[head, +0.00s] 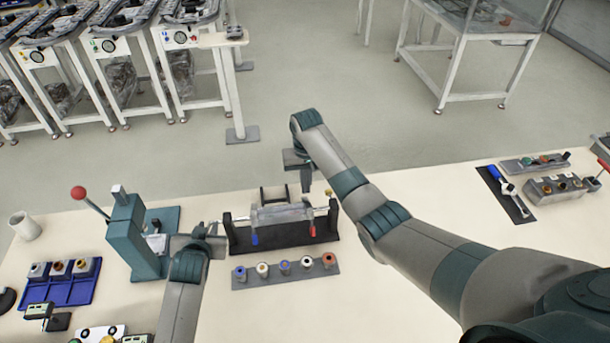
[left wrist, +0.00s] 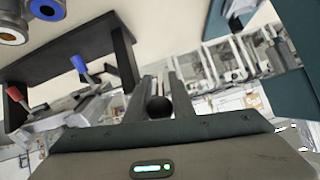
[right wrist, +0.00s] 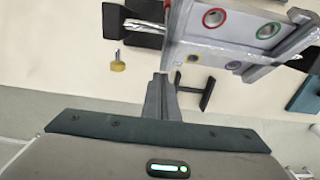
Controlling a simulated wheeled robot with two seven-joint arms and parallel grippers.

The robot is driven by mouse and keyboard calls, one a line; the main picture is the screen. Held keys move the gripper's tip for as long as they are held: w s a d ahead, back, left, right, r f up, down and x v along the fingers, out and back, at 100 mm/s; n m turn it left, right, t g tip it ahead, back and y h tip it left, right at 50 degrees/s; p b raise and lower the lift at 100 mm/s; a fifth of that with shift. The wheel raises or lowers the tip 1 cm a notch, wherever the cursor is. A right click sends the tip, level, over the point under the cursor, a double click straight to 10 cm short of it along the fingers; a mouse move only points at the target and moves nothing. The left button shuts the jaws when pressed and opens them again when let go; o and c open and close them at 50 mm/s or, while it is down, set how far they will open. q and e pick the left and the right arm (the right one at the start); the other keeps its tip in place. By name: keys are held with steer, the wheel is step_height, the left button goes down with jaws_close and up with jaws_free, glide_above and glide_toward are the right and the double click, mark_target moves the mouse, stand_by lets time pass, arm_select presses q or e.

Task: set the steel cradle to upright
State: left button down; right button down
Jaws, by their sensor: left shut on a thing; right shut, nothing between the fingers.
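The steel cradle (head: 281,214) hangs between two dark end posts on a black stand (head: 290,243). It looks tilted, and its exact angle is hard to tell. My left gripper (head: 217,231) is at the stand's left end, shut on a black ball knob (left wrist: 158,106). My right gripper (head: 306,186) is shut and empty behind the cradle's right end, close to it; whether it touches is unclear.
A grey strip with several coloured bushings (head: 285,270) lies in front of the stand. A green press (head: 130,235) with a red-knobbed lever stands to the left. A brass knob (right wrist: 118,64) is at the stand's right end.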

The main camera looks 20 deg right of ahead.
steer(key=shift+s+f, duration=0.15)
steer(key=shift+f, duration=0.05)
steer(key=shift+s+f, duration=0.25)
steer(key=shift+f, duration=0.4)
arm_select(q)
steer(key=c, duration=1.6)
jaws_free()
arm_select(e)
steer(key=shift+a+f, duration=0.1)
steer(key=shift+r, duration=0.2)
arm_select(q)
steer(key=shift+s, duration=0.1)
steer(key=shift+s+r, duration=0.15)
steer(key=v, duration=1.1)
steer(key=shift+s+a, duration=0.15)
steer(key=shift+s, duration=0.05)
arm_select(e)
steer(key=shift+w, duration=0.1)
